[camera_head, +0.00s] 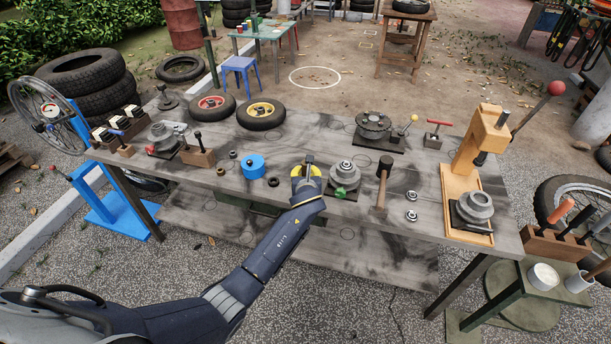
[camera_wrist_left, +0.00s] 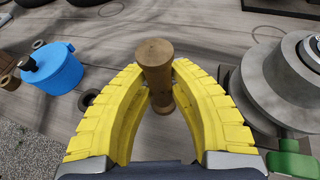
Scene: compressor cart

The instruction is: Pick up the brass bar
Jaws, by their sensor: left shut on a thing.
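The brass bar (camera_wrist_left: 153,55) is a brown, waisted cylinder in the left wrist view. It stands between the two yellow fingers of my left gripper (camera_wrist_left: 158,88), which are closed on it from both sides. In the head view, my left gripper (camera_head: 306,172) is at the front edge of the workbench, and the bar's upper end (camera_head: 309,159) shows above the fingers. Whether the bar's foot touches the bench is hard to tell. My right gripper is not in view.
A blue canister (camera_head: 253,167) is left of the gripper. A grey stepped pulley on a green-knobbed stand (camera_head: 342,174) is close on the right, with a mallet (camera_head: 383,180) beyond it. Two small wheels (camera_head: 261,115) lie behind on the workbench (camera_head: 305,135).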

